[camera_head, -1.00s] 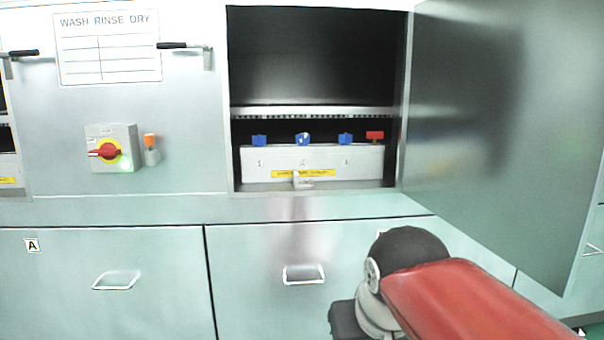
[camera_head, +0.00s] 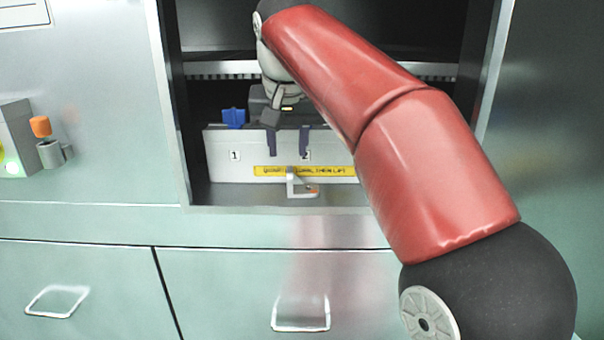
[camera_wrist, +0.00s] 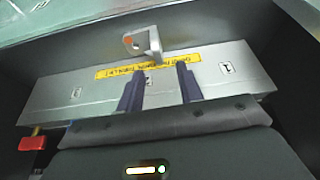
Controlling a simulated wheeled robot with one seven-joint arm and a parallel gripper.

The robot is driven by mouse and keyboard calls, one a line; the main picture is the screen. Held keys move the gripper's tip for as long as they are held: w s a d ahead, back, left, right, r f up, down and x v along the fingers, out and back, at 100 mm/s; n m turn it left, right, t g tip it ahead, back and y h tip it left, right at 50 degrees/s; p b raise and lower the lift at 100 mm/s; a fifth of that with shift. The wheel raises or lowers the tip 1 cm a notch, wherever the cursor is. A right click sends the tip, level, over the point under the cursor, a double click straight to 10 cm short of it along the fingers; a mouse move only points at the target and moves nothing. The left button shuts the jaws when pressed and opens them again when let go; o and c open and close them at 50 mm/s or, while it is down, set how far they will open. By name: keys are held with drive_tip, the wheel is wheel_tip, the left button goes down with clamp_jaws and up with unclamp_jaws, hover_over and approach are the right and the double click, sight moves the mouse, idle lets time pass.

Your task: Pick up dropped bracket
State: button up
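A small light-grey angled bracket (camera_head: 302,188) with an orange spot on it lies at the front of the open chamber, on the sill before the white box. It also shows in the wrist view (camera_wrist: 146,42), beyond my fingertips. My gripper (camera_head: 288,152) is inside the opening, pointing down over the front of the box. Its two dark fingers are apart with nothing between them, as the wrist view (camera_wrist: 160,76) also shows. The fingertips are above the bracket and apart from it. My arm hides the right part of the box.
The white box (camera_head: 221,160) has numbers, a yellow label (camera_head: 265,171) and a blue knob (camera_head: 233,118); a red knob (camera_wrist: 32,143) shows in the wrist view. The chamber's left frame (camera_head: 172,110) stands beside my gripper. An open door (camera_head: 550,130) stands at right.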

sight(290, 169)
drive_tip(key=b+x, duration=0.1)
drive_tip(key=x, duration=0.6)
drive_tip(key=shift+d+f, duration=0.1)
drive_tip(key=shift+f, duration=0.1)
clamp_jaws()
